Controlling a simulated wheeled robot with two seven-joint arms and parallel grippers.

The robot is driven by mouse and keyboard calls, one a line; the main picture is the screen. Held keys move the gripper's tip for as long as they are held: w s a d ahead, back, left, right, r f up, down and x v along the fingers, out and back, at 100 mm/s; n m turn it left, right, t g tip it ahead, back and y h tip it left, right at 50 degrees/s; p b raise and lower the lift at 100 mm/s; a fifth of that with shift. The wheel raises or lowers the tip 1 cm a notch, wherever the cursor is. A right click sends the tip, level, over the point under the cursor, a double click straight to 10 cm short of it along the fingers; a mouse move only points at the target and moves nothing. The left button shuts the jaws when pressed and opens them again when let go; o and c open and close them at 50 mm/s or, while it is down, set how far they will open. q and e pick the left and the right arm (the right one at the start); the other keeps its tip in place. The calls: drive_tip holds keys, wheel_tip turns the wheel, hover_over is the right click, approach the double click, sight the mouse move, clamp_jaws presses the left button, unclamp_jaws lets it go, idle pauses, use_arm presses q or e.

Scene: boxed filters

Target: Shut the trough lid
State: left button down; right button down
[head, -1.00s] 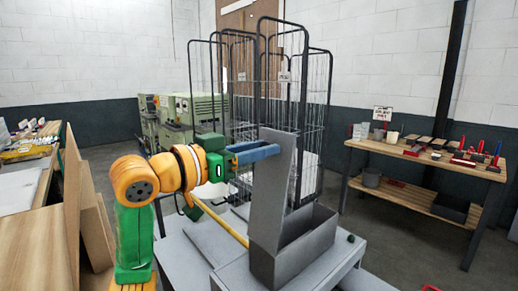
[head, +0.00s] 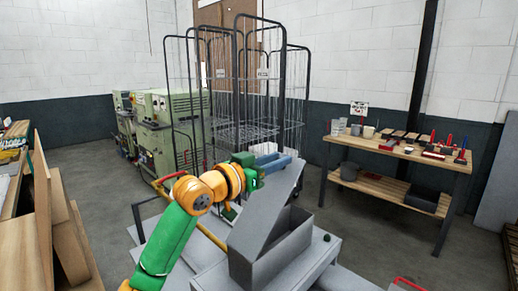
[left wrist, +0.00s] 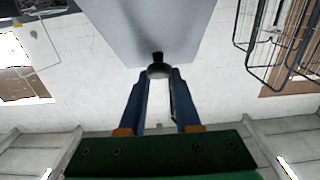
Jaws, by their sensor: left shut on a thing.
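The grey trough (head: 292,241) stands on a light grey stand, its top partly uncovered. Its grey lid (head: 270,208) is hinged at the trough's left end and leans up to the right, partly open above the trough. My left gripper (head: 284,161) is at the lid's raised end. In the left wrist view its blue fingers (left wrist: 158,78) are shut on a small dark knob (left wrist: 158,58) on the lid's face (left wrist: 150,20). My right gripper is in neither view.
A wooden workbench (head: 400,151) with several tools and blocks stands at the right. Black wire cage trolleys (head: 240,130) and green machines (head: 160,140) stand behind. Wooden boards (head: 50,215) lean at the left. A small dark knob (head: 327,237) is on the stand beside the trough.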

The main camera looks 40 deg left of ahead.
use_arm(q)
drive_tip(key=w+f+g+p, duration=0.3)
drive_tip(key=w+f, duration=0.1)
drive_tip(key=f, duration=0.3)
drive_tip(key=w+f+g+p, duration=0.3)
drive_tip(key=w+f+g, duration=0.1)
drive_tip(key=f, duration=0.4)
drive_tip(key=shift+w+d+f+g+y, duration=0.3)
drive_tip(key=shift+w+d, duration=0.15)
drive_tip(key=shift+w, duration=0.35)
drive_tip(key=shift+f, duration=0.1)
drive_tip(key=c, duration=0.8)
unclamp_jaws()
drive_tip(key=shift+c, duration=0.2)
drive_tip(key=shift+o, duration=1.2)
drive_tip(key=shift+w, duration=0.15)
